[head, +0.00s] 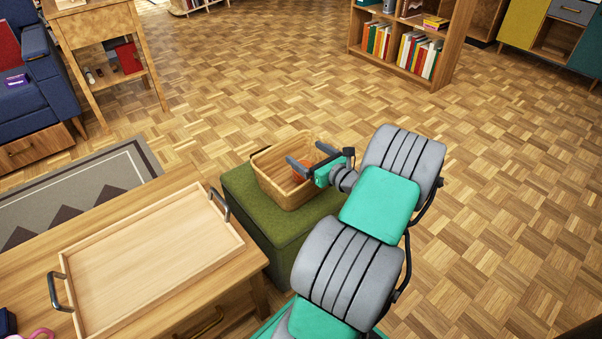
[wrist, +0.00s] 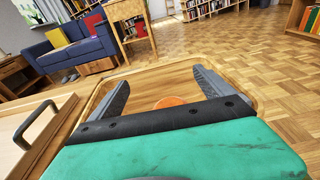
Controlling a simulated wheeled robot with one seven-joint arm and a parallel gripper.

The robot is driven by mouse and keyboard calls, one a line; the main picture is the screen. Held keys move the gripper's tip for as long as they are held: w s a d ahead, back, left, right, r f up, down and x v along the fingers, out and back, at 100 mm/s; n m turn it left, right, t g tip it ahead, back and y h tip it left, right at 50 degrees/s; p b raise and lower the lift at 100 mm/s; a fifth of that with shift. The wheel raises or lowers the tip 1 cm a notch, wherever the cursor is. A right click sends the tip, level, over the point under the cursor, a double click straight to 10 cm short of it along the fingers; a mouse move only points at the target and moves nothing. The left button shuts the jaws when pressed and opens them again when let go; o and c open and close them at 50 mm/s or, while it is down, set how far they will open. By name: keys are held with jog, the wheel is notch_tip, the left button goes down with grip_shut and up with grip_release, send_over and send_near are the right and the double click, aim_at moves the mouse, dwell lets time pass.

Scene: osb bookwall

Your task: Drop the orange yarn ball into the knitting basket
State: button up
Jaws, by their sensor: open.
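The knitting basket (head: 284,186), tan with a rounded rim, stands on a green ottoman (head: 239,189). Its rim also shows in the wrist view (wrist: 181,69). The orange yarn ball (head: 299,172) is partly visible inside the basket, toward its right side in the head view, partly hidden by my gripper. In the wrist view the orange ball (wrist: 170,102) shows beyond and below the gripper body, between the fingers. My gripper (head: 305,160) is over the basket with its fingers spread apart. In the wrist view the open fingers (wrist: 163,82) are apart from the ball.
A wooden tray (head: 150,262) with dark handles lies on the low table (head: 243,268) left of the ottoman. A bookcase (head: 398,75) stands behind. The parquet floor to the right is clear.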

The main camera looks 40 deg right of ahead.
jog(key=p+v, duration=0.3)
jog(key=v, duration=0.4)
jog(key=shift+s, duration=0.4)
jog(key=shift+a+r, duration=0.1)
jog(key=shift+a, duration=0.05)
